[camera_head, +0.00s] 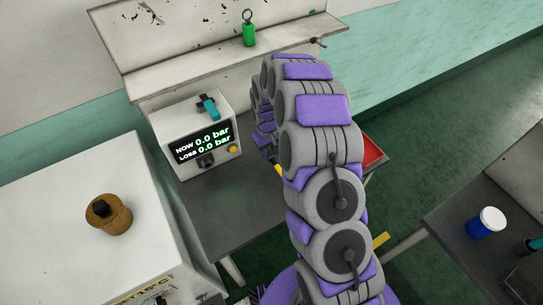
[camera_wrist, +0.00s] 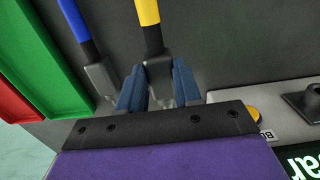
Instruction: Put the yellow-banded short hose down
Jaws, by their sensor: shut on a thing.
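The yellow-banded short hose (camera_wrist: 148,12) is at the top middle of the wrist view, with a grey end fitting below its yellow band. My gripper (camera_wrist: 157,78) has its two blue fingers on either side of that grey fitting and is shut on it. The hose is over the dark grey table top; I cannot tell whether it touches it. A blue-banded hose (camera_wrist: 75,20) with a similar grey end lies just left of my gripper, apart from it. In the head view my arm hides the gripper and most of the hose.
A green tray (camera_wrist: 45,60) and a red tray (camera_wrist: 15,98) are at the left of the wrist view. The gauge box (camera_head: 195,135) stands on the dark table (camera_head: 215,205), showing 0.0 bar. A white cabinet (camera_head: 90,260) is at left.

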